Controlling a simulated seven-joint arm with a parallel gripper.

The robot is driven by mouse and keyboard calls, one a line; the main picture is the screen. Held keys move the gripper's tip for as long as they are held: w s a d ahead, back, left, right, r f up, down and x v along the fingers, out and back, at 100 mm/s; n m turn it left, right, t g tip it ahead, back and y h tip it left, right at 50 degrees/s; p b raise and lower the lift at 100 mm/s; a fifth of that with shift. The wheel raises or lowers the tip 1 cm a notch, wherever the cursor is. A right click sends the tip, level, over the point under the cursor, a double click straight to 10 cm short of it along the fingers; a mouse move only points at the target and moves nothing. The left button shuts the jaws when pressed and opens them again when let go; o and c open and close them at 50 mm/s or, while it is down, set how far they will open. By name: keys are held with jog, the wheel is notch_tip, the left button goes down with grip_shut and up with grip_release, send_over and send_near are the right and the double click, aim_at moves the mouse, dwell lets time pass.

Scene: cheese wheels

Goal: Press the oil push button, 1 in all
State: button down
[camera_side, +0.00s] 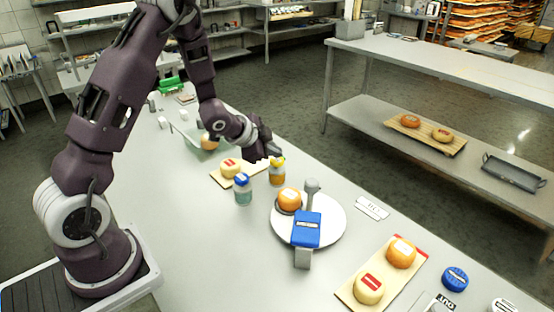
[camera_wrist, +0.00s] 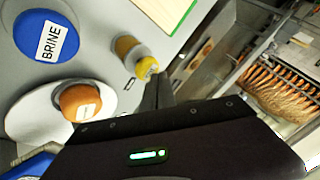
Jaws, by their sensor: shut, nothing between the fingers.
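A bottle of amber liquid (camera_side: 277,177) with a yellow push top (camera_side: 279,161) stands upright on the counter; no word on its top is readable. The yellow top also shows in the wrist view (camera_wrist: 147,67). My gripper (camera_side: 277,154) is shut and empty, its tips right at the yellow top; I cannot tell whether they touch it. In the wrist view the dark fingers (camera_wrist: 157,88) end beside the top. A second bottle (camera_side: 243,195) has a blue top marked BRINE (camera_wrist: 46,42) and stands to the left.
A white round plate (camera_side: 330,230) holds an orange cheese wheel (camera_side: 289,199) and is near a blue-headed device (camera_side: 306,230). Boards with cheese wheels lie behind (camera_side: 222,178) and in front (camera_side: 345,296). A small white label plate (camera_side: 372,208) lies right of the plate.

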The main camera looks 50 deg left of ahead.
aim_at(274, 161)
jog(key=shift+f, duration=0.8)
dwell(0.5)
jog(key=shift+r, duration=1.3)
jog(key=shift+r, duration=2.55)
